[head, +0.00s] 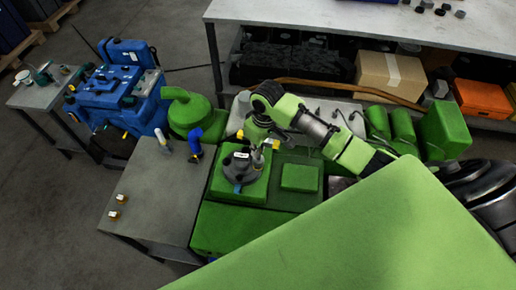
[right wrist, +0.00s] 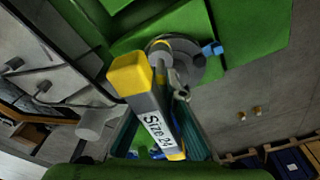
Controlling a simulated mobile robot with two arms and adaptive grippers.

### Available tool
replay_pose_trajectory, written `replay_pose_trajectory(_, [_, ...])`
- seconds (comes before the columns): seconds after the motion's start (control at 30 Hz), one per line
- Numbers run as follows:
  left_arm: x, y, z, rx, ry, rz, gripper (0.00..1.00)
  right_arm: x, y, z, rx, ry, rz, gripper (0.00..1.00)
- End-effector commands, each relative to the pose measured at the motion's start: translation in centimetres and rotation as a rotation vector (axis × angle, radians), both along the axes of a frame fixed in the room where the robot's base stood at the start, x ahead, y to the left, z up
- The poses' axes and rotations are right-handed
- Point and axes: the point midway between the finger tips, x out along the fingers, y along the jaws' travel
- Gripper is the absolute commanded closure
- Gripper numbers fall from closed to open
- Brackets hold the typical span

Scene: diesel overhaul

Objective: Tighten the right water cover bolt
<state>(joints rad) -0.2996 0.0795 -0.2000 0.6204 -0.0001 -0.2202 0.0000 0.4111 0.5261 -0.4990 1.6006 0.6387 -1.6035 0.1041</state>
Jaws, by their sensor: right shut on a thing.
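My right gripper (head: 257,143) is shut on a grey tool with yellow ends. The grey round water cover (head: 238,168) sits on the green engine (head: 228,190), just below the gripper in the head view. The cover also shows behind the tool in the right wrist view (right wrist: 190,70), with a blue fitting at its edge. The tool and cover fittings hide the bolt area, so I cannot tell whether the tool touches the right bolt. My left gripper is not in view.
A blue engine (head: 118,88) stands at the left. A blue-handled item (head: 195,146) and two small brass-coloured parts (head: 121,198) are on the grey table (head: 150,187). A back bench (head: 300,14) holds a cardboard box (head: 390,76) and orange case (head: 482,97) underneath.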

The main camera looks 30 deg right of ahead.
Motion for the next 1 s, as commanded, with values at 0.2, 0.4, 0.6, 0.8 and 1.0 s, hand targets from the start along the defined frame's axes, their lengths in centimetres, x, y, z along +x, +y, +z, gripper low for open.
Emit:
replay_pose_trajectory(0.2, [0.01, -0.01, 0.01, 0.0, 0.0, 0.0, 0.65, 0.06, -0.09, 0.09, -0.002, -0.002, 0.199, 1.0])
replay_pose_trajectory(0.4, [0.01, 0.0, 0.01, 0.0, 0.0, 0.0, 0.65, 0.08, -0.05, 0.09, -0.001, -0.002, 0.381, 1.0])
replay_pose_trajectory(0.6, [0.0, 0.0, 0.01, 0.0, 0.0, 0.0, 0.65, 0.05, -0.05, 0.12, -0.001, -0.002, 0.559, 1.0])
replay_pose_trajectory(0.8, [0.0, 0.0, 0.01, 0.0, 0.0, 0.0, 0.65, 0.07, -0.01, 0.13, -0.001, -0.003, 0.735, 1.0])
replay_pose_trajectory(1.0, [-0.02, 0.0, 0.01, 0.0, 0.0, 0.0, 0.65, 0.04, -0.02, 0.12, -0.001, -0.003, 0.911, 1.0])
